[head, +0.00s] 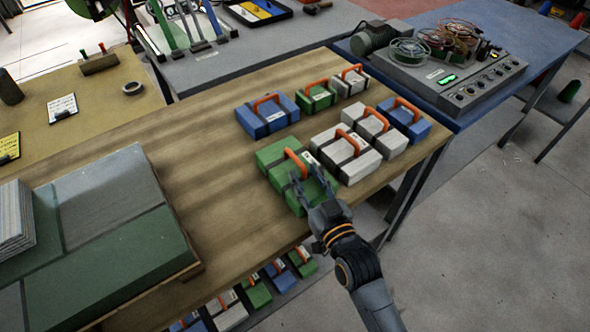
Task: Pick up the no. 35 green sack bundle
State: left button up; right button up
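A large green sack bundle (277,157) with dark straps and an orange handle lies at the front of the wooden table. A smaller green bundle (316,101) lies in the back row. Any numbers on the labels are too small to read. My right gripper (307,174) is over the near end of the large green bundle, close to its orange handle. Its two fingers are spread apart with nothing seen between them. Whether they touch the bundle I cannot tell. The gripper hides part of the bundle's near side. My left gripper is not in view.
Blue bundles (267,118) and pale bundles (345,153) lie close around the green ones. More bundles sit on a shelf below the table edge. Stacked green and grey sheets (110,205) fill the left; bare wood (200,125) lies between.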

jog(key=shift+x, duration=0.85)
grip_shut()
jog(key=shift+r, duration=0.1)
